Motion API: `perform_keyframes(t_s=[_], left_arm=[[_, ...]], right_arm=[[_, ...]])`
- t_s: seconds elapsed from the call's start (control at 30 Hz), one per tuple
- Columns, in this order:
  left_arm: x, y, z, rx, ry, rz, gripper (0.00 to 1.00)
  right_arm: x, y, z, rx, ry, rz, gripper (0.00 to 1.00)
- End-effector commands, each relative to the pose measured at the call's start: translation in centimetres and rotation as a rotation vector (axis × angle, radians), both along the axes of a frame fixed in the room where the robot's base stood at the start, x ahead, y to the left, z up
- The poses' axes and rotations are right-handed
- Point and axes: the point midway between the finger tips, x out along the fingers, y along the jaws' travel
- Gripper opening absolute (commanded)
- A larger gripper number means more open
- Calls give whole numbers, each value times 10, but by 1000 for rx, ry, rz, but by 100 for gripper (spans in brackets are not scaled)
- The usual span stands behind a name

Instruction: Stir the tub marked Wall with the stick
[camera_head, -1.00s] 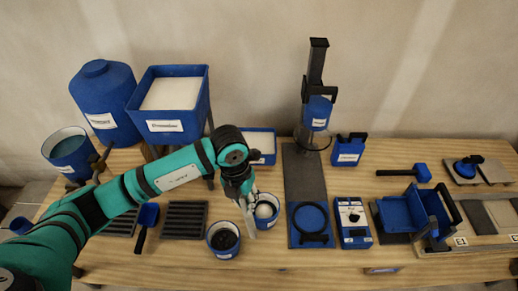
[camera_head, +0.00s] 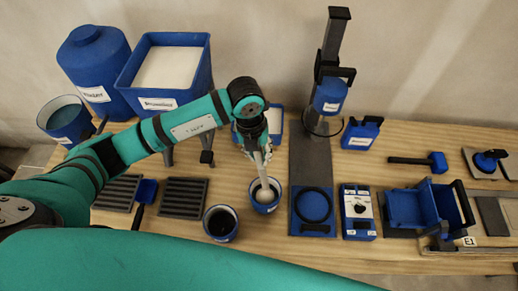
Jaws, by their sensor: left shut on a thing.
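My left gripper (camera_head: 258,150) is shut on a pale flat stick (camera_head: 262,170), which points down. The stick's lower end reaches into the mouth of a small blue tub (camera_head: 266,208) with white contents. Its tip is hard to tell from the white contents. A second small blue tub (camera_head: 222,236) with dark contents stands to the left and nearer to me. The labels on both small tubs are too small to read, so I cannot tell which is marked Wall. My right gripper is not in view.
A mat with a black ring (camera_head: 315,229) and a blue device (camera_head: 357,228) stand right of the tubs. Black ribbed trays (camera_head: 183,198) lie left. A tall stand (camera_head: 336,35) and a large blue hopper (camera_head: 125,85) stand behind. My own teal link covers the bottom edge.

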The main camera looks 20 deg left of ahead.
Motion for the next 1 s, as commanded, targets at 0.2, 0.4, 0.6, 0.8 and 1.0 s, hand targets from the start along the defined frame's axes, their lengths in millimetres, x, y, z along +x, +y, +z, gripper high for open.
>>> perform_keyframes(t_s=[0.2,0.4,0.6,0.8,1.0], left_arm=[[0,0,-27,-1,0,0,0],[1,0,-47,-1,0,0,0],[1,0,-67,0,0,0,0],[1,0,-87,-1,0,0,0],[1,0,-107,0,0,0,0]], right_arm=[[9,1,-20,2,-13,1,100],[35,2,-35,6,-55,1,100],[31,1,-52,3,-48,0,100],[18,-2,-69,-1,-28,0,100],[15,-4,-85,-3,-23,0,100]])
